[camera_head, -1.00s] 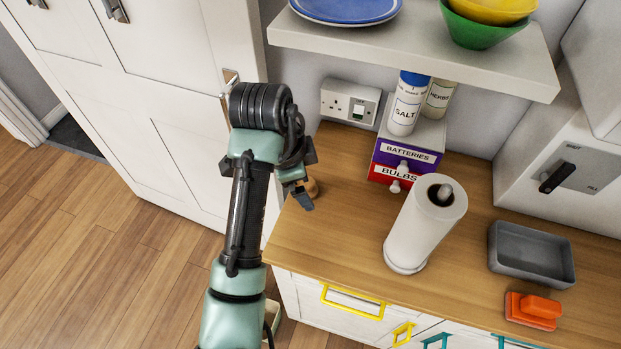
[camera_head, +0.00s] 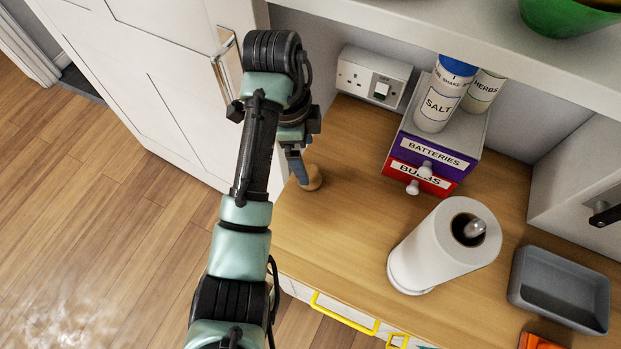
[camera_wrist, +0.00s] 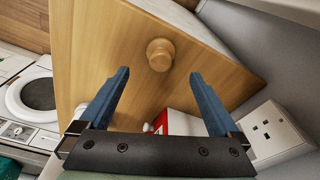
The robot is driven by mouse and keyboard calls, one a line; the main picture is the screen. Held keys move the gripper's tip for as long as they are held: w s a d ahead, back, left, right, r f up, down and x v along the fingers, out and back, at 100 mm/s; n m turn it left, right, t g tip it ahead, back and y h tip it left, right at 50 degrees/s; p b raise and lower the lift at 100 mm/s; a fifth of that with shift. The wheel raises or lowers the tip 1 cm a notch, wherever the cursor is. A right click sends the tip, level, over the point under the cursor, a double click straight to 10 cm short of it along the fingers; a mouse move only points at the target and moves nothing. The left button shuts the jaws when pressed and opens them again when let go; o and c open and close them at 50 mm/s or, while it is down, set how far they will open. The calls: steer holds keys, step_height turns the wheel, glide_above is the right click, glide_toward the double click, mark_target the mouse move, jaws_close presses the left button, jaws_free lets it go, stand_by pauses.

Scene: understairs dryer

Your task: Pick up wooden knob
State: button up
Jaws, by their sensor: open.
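The wooden knob (camera_wrist: 160,55) is a small round light-brown piece on the wooden worktop (camera_wrist: 100,40), near the worktop's left end. In the head view the knob (camera_head: 313,178) shows beside my fingers, partly hidden by them. My gripper (camera_wrist: 158,75) is open and empty, with its two blue fingers apart. In the wrist view the knob lies just beyond the fingertips, roughly centred between them. In the head view my gripper (camera_head: 300,172) hangs over the worktop's left end, its fingers close to the knob. I cannot tell whether they touch it.
A socket (camera_head: 372,77) is on the wall behind. A drawer box (camera_head: 431,160) labelled batteries and bulbs stands to the right, with a salt jar (camera_head: 440,95) on top. A paper towel roll (camera_head: 440,250) and a grey tray (camera_head: 560,290) stand further right. A shelf (camera_head: 430,35) overhangs.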

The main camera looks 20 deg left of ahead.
mark_target(309, 170)
steer(key=f, duration=0.1)
steer(key=f+b, duration=0.1)
steer(key=shift+w+d+f, duration=0.15)
steer(key=shift+d+f, duration=0.05)
steer(key=shift+f, duration=0.1)
steer(key=shift+d+f, duration=0.15)
steer(key=shift+f, duration=1.1)
steer(key=shift+d+f, duration=0.1)
steer(key=shift+f, duration=1.15)
steer(key=c, duration=1.4)
